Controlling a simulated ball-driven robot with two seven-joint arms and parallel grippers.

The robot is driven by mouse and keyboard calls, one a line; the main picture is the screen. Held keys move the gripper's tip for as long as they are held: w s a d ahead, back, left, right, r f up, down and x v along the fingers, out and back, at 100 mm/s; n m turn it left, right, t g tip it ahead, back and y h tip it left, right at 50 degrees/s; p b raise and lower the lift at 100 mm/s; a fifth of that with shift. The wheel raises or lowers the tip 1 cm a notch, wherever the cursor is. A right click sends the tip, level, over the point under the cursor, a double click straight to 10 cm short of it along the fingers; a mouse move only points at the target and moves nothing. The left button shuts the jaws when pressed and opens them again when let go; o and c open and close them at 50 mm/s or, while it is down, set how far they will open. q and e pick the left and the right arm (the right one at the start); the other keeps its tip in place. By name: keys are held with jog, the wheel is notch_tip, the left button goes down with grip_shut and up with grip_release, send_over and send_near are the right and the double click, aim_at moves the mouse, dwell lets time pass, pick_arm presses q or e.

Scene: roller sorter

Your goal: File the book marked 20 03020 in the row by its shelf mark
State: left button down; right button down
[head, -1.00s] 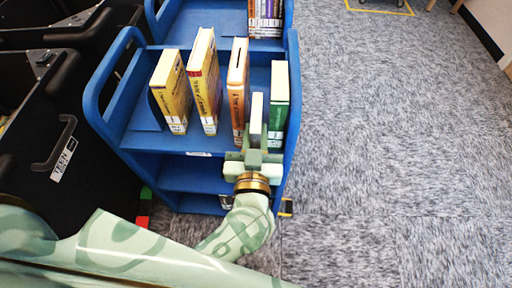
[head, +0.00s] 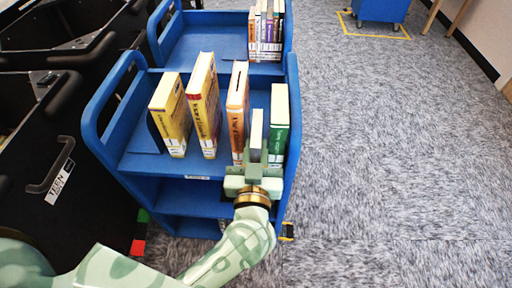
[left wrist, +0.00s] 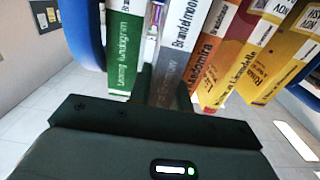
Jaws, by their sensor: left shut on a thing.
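My left gripper (head: 254,166) is at the front of the blue cart's top shelf, shut on a thin grey-and-white book (head: 256,133). This book stands upright between a green book (head: 279,118) on the right and an orange book (head: 237,104) on the left. In the left wrist view the held grey book (left wrist: 180,50) shows its spine between the dark fingers, with the green book (left wrist: 125,50) at its left. Two yellow books, (head: 205,100) and (head: 171,115), stand further left. The shelf marks are too small to read. My right gripper is not in view.
The blue cart's side rail (head: 95,105) rises at the left of the shelf. A second blue cart (head: 200,40) behind holds several books. Black bins (head: 30,130) stand at the left. The grey carpet (head: 390,150) at the right is clear.

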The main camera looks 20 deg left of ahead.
pick_arm(q)
jog(key=shift+f, duration=0.3)
jog(key=c, duration=1.2)
grip_release()
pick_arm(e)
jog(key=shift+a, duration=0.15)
pick_arm(q)
jog(key=p+v, duration=0.4)
jog(key=v, duration=0.8)
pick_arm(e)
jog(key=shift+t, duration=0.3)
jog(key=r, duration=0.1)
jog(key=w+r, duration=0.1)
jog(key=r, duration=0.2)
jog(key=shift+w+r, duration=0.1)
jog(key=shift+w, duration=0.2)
